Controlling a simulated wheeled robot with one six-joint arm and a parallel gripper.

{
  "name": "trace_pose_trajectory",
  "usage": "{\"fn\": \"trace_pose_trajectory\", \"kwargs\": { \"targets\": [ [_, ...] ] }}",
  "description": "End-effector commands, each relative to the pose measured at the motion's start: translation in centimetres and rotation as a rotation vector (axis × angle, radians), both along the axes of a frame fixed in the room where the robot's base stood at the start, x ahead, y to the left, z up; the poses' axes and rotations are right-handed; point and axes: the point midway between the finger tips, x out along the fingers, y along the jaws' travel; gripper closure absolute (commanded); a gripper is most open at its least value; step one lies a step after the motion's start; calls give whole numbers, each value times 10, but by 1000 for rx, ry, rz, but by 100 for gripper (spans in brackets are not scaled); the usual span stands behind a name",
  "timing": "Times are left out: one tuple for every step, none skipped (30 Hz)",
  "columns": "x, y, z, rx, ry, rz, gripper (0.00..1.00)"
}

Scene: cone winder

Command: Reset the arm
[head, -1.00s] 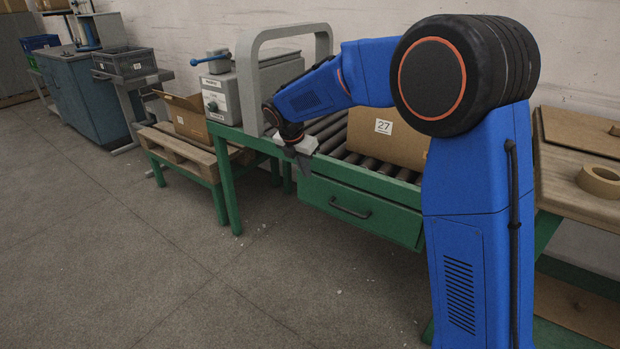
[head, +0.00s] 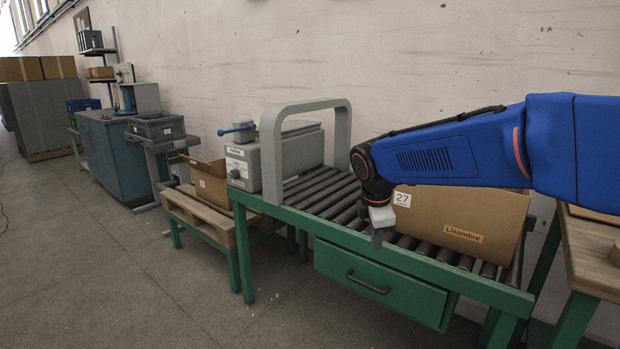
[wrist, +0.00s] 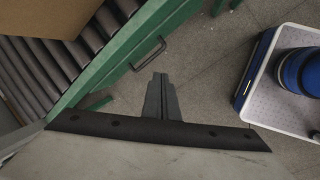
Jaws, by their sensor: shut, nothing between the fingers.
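My blue arm reaches in from the right in the head view. My gripper (head: 377,238) points down in front of the cardboard box, over the near rail of the roller table. In the wrist view my gripper (wrist: 160,78) shows its two dark fingers together with nothing between them. Below it are the green table edge and the grey floor.
The cardboard box (head: 470,215), labelled 27 and Lisombre, sits on the rollers (head: 330,200). A grey arch (head: 270,160) spans them. A green drawer (head: 380,285) is below. A pallet with an open box (head: 208,185) stands left. The floor (head: 110,270) is clear.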

Motion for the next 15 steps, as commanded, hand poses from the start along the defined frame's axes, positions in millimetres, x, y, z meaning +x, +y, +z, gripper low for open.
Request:
{"fn": "trace_pose_trajectory", "kwargs": {
  "targets": [
    [-16,-12,4,28,-15,-67,100],
    [-24,-18,6,46,-23,-108,100],
    [-35,-25,7,69,-31,-161,100],
    [-43,-30,9,87,-38,-202,100],
    [-52,-36,9,103,-45,-244,100],
    [-63,-42,10,127,-55,-297,100],
    [-72,-47,10,145,-61,-339,100],
    [-80,-52,11,162,-68,-380,100],
    [-92,-58,11,185,-77,-435,100],
    [-100,-62,10,203,-82,-475,100],
    [-109,-66,10,220,-89,-516,100],
    [-121,-71,9,245,-97,-570,100],
    [-129,-75,8,262,-103,-610,100],
    [-138,-79,8,280,-110,-651,100],
    [-149,-83,6,304,-117,-707,100]
  ]
}}
